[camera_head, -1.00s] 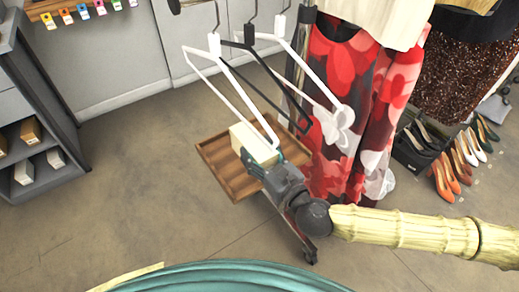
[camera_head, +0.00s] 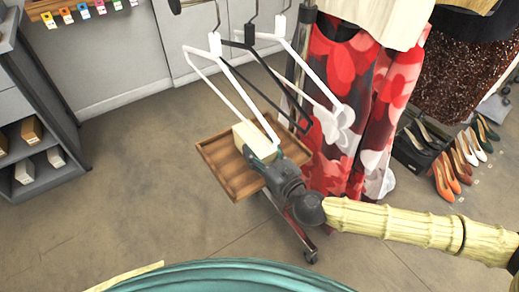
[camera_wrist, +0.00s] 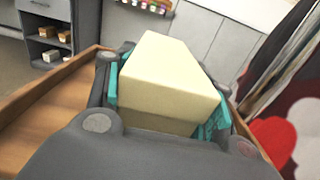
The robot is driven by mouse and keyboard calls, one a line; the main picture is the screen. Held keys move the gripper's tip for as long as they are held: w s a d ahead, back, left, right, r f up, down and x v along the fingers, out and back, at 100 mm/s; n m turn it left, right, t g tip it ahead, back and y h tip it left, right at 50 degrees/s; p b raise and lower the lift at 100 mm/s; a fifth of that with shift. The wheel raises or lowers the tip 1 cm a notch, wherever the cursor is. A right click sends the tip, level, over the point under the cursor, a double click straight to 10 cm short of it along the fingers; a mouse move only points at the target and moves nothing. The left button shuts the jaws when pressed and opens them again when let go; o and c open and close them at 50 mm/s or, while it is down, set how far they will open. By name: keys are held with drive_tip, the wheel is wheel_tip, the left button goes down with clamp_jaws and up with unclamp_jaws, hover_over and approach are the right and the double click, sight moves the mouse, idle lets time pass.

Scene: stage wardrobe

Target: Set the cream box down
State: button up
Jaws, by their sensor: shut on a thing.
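The cream box (camera_head: 256,141) is a pale block at the end of my arm. My gripper (camera_head: 263,158) is shut on it over the wooden tray (camera_head: 219,167). In the wrist view the cream box (camera_wrist: 168,78) sits between the teal pads of my gripper (camera_wrist: 165,100), one on each side. The wooden tray (camera_wrist: 30,125) shows below and around the gripper. I cannot tell whether the underside of the box touches the tray, because the gripper hides it.
White and black hangers (camera_head: 237,70) hang in front of and above the tray. A red floral garment (camera_head: 345,110) hangs just right of it. Shoes (camera_head: 445,180) stand on the floor at right. A grey shelf unit (camera_head: 40,110) stands at left.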

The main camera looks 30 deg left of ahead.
drive_tip(key=shift+f, duration=0.15)
drive_tip(key=o, duration=1.2)
drive_tip(key=b+v, duration=0.1)
drive_tip(key=v, duration=1.1)
